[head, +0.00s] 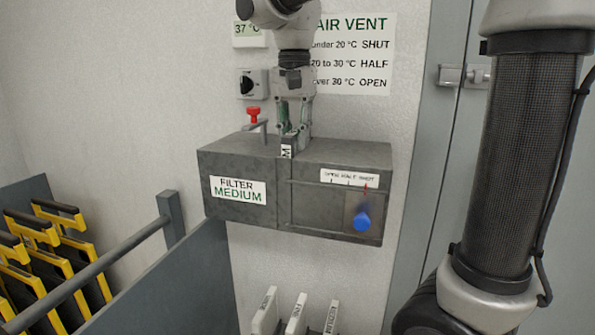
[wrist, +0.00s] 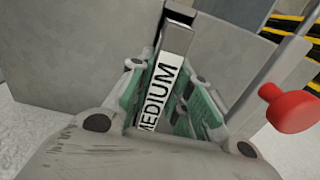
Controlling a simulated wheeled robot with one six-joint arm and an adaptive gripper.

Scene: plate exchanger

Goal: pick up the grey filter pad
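The grey filter pad (wrist: 177,38) shows in the wrist view as a narrow grey end with a white MEDIUM label. It stands upright in the grey filter box (head: 240,160), and most of it is hidden inside. In the head view its labelled end (head: 286,151) shows at the box's top front edge. My gripper (head: 292,132) points down over the box. In the wrist view its green fingers (wrist: 168,92) lie on either side of the pad's end, with no clear gap, so it looks shut on the pad.
A red knob (head: 253,114) stands beside my gripper. A blue knob (head: 362,219) hangs at the box's front right. Several pale labelled pads (head: 297,314) stand below. A grey panel (head: 165,285) and yellow-black frames (head: 48,285) are at left.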

